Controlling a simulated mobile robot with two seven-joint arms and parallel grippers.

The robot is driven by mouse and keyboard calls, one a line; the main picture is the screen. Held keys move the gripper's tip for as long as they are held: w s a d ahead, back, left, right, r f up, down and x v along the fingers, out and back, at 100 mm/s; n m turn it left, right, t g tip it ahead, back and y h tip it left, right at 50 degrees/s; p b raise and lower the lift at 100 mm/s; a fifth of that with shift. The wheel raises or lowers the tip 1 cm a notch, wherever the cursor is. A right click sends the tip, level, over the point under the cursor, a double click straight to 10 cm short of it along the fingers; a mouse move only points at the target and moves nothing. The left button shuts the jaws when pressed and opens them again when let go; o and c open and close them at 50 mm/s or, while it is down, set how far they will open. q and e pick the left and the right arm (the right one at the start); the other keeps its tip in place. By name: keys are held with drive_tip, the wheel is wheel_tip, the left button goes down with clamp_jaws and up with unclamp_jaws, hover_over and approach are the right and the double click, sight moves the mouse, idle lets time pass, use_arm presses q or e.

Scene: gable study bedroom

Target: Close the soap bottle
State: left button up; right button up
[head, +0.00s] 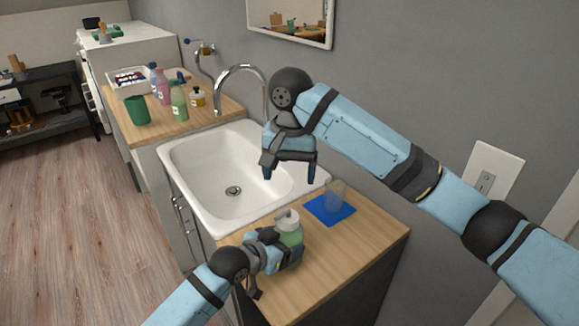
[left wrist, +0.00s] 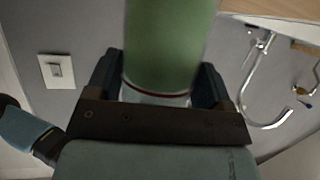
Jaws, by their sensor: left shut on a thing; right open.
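The soap bottle (head: 290,235) is green with a pale top (head: 287,217), at the near counter by the sink. My left gripper (head: 285,256) is shut around its body, and the bottle looks roughly upright. In the left wrist view the green bottle (left wrist: 168,45) fills the space between the fingers; its top is not clearly seen there. I cannot tell whether its base touches the counter. My right gripper (head: 289,172) is open and empty, pointing down over the sink's right side, above and behind the bottle. Whether the top is fully seated is too small to tell.
A clear cup (head: 336,193) stands on a blue mat (head: 322,211) right of the bottle. The white sink (head: 205,169) with a curved faucet (head: 240,69) lies behind. Several bottles, a green cup (head: 138,110) and a white tray (head: 124,84) stand on the far counter.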

drive_tip(key=shift+r, duration=0.45)
use_arm(q)
drive_tip(key=o, duration=1.7)
drive_tip(key=v, duration=1.3)
drive_tip(key=shift+s+a+r, duration=0.2)
drive_tip(key=shift+s, duration=0.1)
use_arm(e)
drive_tip(key=shift+r, duration=0.2)
